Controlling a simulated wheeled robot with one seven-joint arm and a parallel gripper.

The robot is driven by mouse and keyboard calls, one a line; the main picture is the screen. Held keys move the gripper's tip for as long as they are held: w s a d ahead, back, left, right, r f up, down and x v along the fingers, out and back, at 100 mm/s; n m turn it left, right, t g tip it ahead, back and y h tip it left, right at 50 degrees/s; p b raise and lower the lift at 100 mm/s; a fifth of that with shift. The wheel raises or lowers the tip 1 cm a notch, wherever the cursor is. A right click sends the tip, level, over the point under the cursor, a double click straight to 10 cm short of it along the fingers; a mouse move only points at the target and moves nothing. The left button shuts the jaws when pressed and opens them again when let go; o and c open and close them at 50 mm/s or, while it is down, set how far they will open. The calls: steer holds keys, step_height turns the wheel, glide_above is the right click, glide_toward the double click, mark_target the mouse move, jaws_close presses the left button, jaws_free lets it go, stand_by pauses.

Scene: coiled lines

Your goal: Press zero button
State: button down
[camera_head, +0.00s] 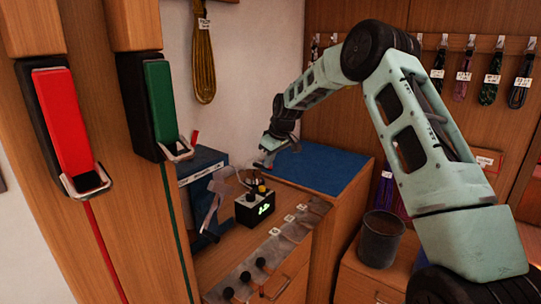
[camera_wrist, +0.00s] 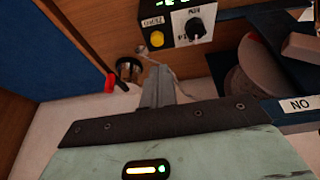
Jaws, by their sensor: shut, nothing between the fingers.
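A small black box (camera_head: 255,210) with a lit green display stands on the wooden worktop in the head view. A yellow button (camera_head: 261,189) sits on its top. In the wrist view the box (camera_wrist: 176,15) is at the top edge, with the yellow button (camera_wrist: 157,39) beside an upside-down label that seems to read ZERO, and a black knob (camera_wrist: 196,28) to the right. My gripper (camera_head: 264,164) is above and behind the box in the head view. In the wrist view its fingers (camera_wrist: 158,70) are together and empty, apart from the button in the picture.
A blue device (camera_head: 203,165) stands left of the box. A blue mat (camera_head: 325,168) lies on the higher surface behind. In the wrist view a metal cylinder (camera_wrist: 129,68) and a red piece (camera_wrist: 110,83) are left of my fingers. A dark bin (camera_head: 381,240) stands at the right.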

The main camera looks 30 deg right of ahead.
mark_target(263, 188)
steer(key=p+x, duration=0.3)
steer(key=x, duration=0.5)
steer(key=shift+d+f, duration=0.1)
steer(key=shift+f, duration=0.75)
step_height(263, 188, down, 2)
steer(key=shift+f+b, duration=0.1)
steer(key=shift+b, duration=1)
